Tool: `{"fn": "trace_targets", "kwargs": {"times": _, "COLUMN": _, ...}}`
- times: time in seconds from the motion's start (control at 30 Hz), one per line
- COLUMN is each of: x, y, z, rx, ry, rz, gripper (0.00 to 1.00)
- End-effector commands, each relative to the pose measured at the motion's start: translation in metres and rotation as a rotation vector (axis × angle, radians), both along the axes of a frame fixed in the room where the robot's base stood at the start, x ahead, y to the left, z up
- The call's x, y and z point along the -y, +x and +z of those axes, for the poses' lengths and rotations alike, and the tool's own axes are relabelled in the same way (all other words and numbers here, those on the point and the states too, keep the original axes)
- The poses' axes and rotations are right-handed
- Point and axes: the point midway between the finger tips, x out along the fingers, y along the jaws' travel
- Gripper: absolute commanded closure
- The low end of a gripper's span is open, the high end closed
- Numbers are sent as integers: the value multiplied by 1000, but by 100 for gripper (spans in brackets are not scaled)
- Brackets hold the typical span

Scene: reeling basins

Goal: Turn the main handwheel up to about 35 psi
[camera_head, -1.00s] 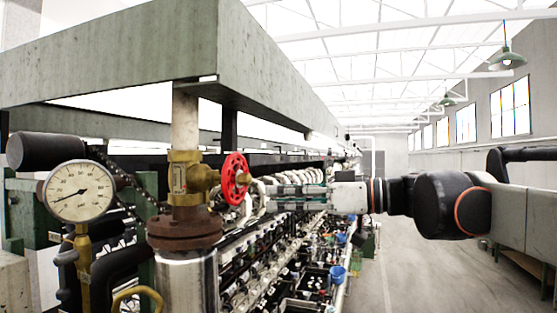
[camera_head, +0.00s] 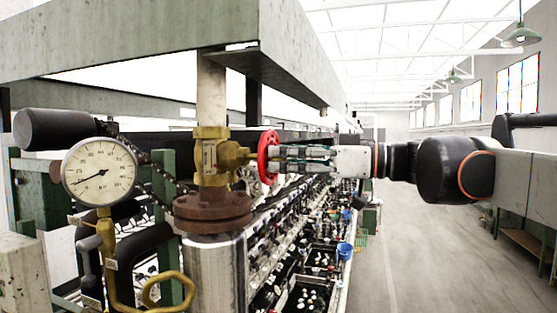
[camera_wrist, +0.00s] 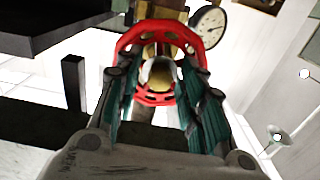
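The red handwheel (camera_head: 267,157) sits on a brass valve (camera_head: 212,156) on a vertical pipe, and is seen nearly edge-on in the head view. In the wrist view the handwheel (camera_wrist: 151,99) faces me, with its hub in the middle. My gripper (camera_head: 283,158) is at the wheel's right side. In the wrist view its fingers (camera_wrist: 158,88) are spread apart, tips close to the left and right rim; whether they touch is unclear. The round white pressure gauge (camera_head: 99,172) is left of the valve; its needle points to lower left, and its numbers are too small to read surely.
A rusty flange (camera_head: 212,210) and a shiny pipe (camera_head: 216,275) stand below the valve. A green-grey overhead beam (camera_head: 150,38) hangs above. Basins with many small items run back beneath my arm. The floor (camera_head: 400,260) at the right is clear.

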Motion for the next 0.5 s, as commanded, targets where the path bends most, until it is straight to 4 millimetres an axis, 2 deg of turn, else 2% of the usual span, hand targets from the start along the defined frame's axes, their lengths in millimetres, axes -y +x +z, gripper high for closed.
{"fn": "trace_targets", "kwargs": {"times": 0.17, "x": 0, "y": 0, "z": 0, "rx": 0, "ry": 0, "rz": 0, "gripper": 63}}
{"fn": "trace_targets", "kwargs": {"times": 0.3, "x": 0, "y": 0, "z": 0, "rx": 0, "ry": 0, "rz": 0, "gripper": 95}}
{"fn": "trace_targets", "kwargs": {"times": 0.33, "x": 0, "y": 0, "z": 0, "rx": 0, "ry": 0, "rz": 0, "gripper": 100}}
{"fn": "trace_targets", "kwargs": {"times": 0.5, "x": 0, "y": 0, "z": 0, "rx": 6, "ry": -2, "rz": 0, "gripper": 100}}
